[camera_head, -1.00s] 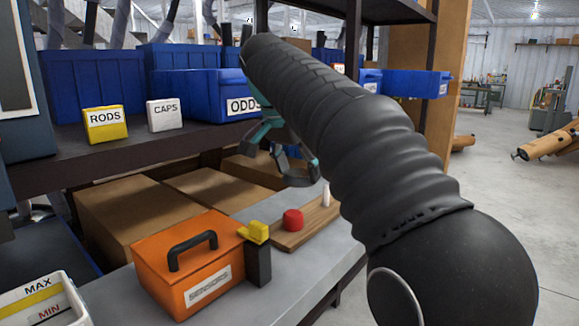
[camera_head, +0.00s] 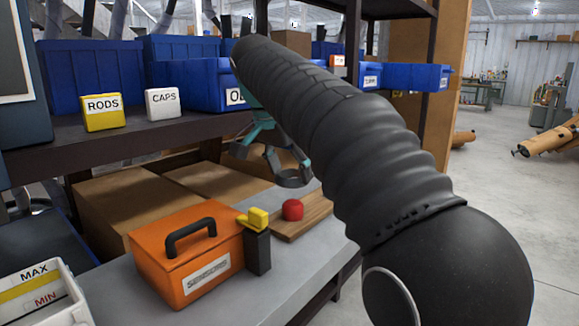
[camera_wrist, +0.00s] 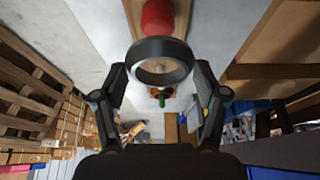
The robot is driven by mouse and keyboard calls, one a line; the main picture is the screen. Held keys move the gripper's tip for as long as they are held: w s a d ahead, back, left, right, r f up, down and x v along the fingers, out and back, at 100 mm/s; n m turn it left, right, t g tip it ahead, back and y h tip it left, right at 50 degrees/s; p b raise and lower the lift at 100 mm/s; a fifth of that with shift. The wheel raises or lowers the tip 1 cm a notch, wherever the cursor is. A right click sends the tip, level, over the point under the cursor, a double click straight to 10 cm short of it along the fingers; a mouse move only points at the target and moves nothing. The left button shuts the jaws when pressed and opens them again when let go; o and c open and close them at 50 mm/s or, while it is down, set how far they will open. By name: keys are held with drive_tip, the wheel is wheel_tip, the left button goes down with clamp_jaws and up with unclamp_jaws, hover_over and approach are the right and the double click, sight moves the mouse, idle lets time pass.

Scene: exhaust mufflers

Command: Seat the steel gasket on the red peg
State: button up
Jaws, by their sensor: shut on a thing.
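My gripper (camera_wrist: 160,85) is shut on the steel gasket, a dark grey ring (camera_wrist: 160,43), held between its two fingers. In the head view my gripper (camera_head: 280,158) holds the gasket (camera_head: 294,184) in the air, above and apart from the red peg (camera_head: 292,210). The red peg is a short, round-topped post on a wooden board (camera_head: 306,228). In the wrist view the red peg (camera_wrist: 157,18) shows just beyond the ring's upper edge, outside its opening. A pale, blurred shape shows through the opening.
An orange toolbox (camera_head: 187,262) and a dark post with a yellow top (camera_head: 257,247) stand left of the board on the grey bench (camera_head: 130,300). Blue bins (camera_head: 92,80) fill the shelf behind. Cardboard boxes (camera_head: 125,205) sit below it.

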sight(289, 204)
drive_tip(key=shift+f+b, duration=1.05)
drive_tip(key=shift+f, duration=0.7)
drive_tip(key=shift+p, duration=0.65)
idle(0.4)
drive_tip(key=shift+f+b, duration=1.7)
drive_tip(key=shift+f, duration=0.6)
drive_tip(key=o, duration=1.2)
drive_tip(key=v, duration=1.2)
